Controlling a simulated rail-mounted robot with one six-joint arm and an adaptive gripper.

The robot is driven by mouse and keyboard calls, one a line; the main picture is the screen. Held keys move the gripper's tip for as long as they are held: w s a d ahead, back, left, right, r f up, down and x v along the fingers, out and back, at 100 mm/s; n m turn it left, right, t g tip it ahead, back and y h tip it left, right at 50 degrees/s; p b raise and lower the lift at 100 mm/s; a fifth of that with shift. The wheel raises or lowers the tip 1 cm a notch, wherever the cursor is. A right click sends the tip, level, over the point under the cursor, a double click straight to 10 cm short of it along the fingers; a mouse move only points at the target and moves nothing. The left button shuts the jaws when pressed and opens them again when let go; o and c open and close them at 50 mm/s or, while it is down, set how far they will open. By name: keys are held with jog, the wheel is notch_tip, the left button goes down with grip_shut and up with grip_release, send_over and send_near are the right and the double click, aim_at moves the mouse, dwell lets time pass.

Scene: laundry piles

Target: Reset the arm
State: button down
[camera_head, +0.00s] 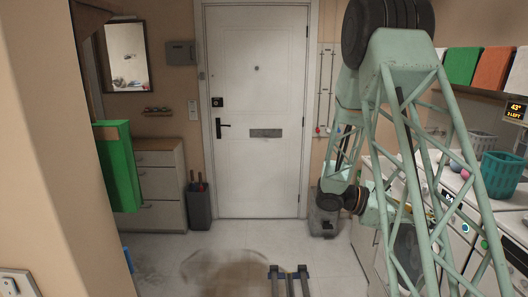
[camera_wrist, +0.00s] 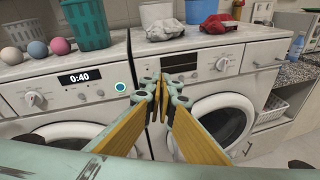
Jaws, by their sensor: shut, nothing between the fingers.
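My gripper (camera_wrist: 159,90) shows in the wrist view with its two yellow-sided fingers meeting at the tips. It is shut and holds nothing. The gripper itself is hard to make out there.
The left machine (camera_wrist: 62,88) shows 0:40. A teal basket (camera_wrist: 87,22), several balls, a grey cloth (camera_wrist: 160,30) and a red cloth (camera_wrist: 216,27) lie on top. In the head view, a white door (camera_head: 255,165), a dark bin (camera_head: 199,207) and a drawer cabinet (camera_head: 160,185) stand beyond open floor.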

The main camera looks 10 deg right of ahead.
jog(key=s+a+r+m+t+y, duration=0.1)
jog(key=s+a+r+m+y, duration=0.25)
jog(key=s+a, duration=0.4)
jog(key=s+a+r+m+y, duration=0.25)
jog(key=s+a+r, duration=0.3)
jog(key=a, duration=0.35)
jog(key=s+a+r+m+t+y, duration=0.1)
jog(key=s+a+t+y, duration=0.1)
jog(key=a, duration=0.7)
jog(key=s+a+r+m+t+y, duration=0.2)
jog(key=s+a+t+y, duration=0.1)
jog(key=s+a, duration=0.4)
jog(key=s+a+r+m+t+y, duration=0.1)
jog(key=s+a+r+t+y, duration=0.1)
jog(key=a, duration=1)
jog(key=shift+s+r+m+t+y, duration=0.2)
jog(key=shift+s+m+t+y, duration=0.2)
jog(key=shift+s+t+y, duration=0.5)
jog(key=shift+s+d, duration=0.15)
jog(key=shift+s, duration=0.1)
